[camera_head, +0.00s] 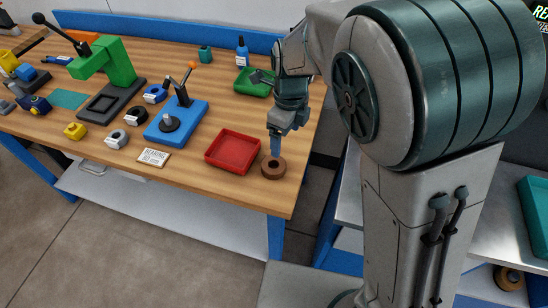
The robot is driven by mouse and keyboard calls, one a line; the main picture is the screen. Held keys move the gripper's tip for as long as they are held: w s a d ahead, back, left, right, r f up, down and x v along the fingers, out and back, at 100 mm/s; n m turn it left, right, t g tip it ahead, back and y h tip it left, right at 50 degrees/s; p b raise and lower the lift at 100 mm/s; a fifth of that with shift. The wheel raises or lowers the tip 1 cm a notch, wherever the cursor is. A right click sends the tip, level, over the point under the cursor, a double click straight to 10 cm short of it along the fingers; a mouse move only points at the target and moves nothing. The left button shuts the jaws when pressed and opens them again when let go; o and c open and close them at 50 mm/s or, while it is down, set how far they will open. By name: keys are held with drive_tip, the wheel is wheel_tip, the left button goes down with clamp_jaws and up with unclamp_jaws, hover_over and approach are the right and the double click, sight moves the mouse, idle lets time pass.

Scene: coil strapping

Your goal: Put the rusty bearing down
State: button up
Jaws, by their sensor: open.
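The rusty bearing (273,168) is a brown ring lying flat on the wooden table near its front right corner, just right of the red tray. My gripper is open.
The red tray (232,151) is close on the left. A green tray (254,82) lies behind my gripper. A blue fixture (176,122), a label card (153,158) and several small bearings stand further left. The table's right edge is close to the bearing.

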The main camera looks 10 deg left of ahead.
drive_tip(key=a+m, duration=0.2)
hover_over(273, 163)
drive_tip(key=s+d, duration=0.1)
drive_tip(key=s, duration=0.1)
wheel_tip(273, 163, down, 7)
drive_tip(key=shift+w+f, duration=0.1)
drive_tip(key=shift+w, duration=0.05)
drive_tip(key=shift+w+a+f+p, duration=0.1)
drive_tip(key=shift+a+f+p, duration=0.1)
drive_tip(key=shift+f, duration=1.4)
drive_tip(key=shift+w+a+f+p, duration=0.1)
drive_tip(key=shift+f+p, duration=0.1)
drive_tip(key=shift+f, duration=1.35)
drive_tip(key=c, duration=1.3)
drive_tip(key=shift+r, duration=0.1)
